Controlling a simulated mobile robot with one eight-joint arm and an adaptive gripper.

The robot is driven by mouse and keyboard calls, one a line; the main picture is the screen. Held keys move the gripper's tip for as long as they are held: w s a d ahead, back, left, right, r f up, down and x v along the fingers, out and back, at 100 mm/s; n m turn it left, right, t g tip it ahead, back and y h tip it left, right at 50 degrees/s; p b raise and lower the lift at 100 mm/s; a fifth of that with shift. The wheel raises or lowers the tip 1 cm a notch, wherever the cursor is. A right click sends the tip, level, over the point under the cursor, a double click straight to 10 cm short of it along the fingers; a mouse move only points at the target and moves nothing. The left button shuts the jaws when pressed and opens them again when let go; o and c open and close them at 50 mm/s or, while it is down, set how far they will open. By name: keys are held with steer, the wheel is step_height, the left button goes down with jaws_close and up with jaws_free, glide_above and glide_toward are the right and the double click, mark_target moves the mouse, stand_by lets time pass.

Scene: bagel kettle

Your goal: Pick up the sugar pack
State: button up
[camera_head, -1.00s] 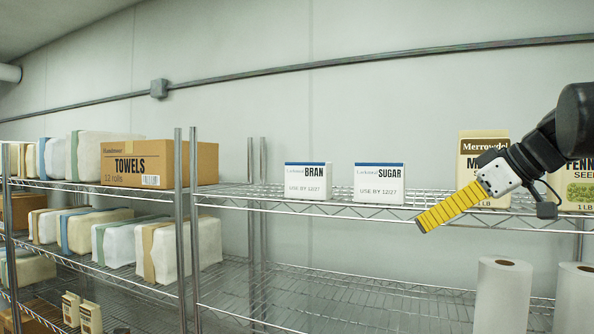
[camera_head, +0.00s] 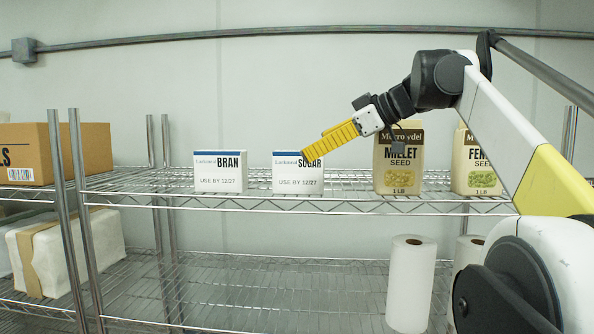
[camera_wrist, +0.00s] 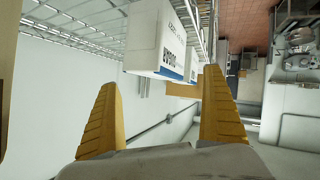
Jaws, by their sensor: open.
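The sugar pack (camera_head: 298,178) is a white box with a blue top band, standing upright on the upper wire shelf. In the wrist view a white box, most likely the sugar pack (camera_wrist: 155,40), shows above and between the fingers, its lettering hard to read. My gripper (camera_head: 310,150) reaches in from the right. Its yellow fingers overlap the pack's top right corner in the head view; whether they touch is unclear. In the wrist view the gripper (camera_wrist: 160,82) has its two fingers wide apart with nothing between them.
The similar bran pack (camera_head: 220,172) stands left of the sugar pack with a small gap. A millet seed pack (camera_head: 398,165) and another seed pack stand to the right. A metal post (camera_head: 62,210) rises at the left. Paper rolls (camera_head: 411,285) stand below.

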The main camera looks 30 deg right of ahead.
mark_target(299, 156)
steer(key=p+x, duration=0.1)
steer(key=x, duration=0.5)
steer(key=c, duration=1.8)
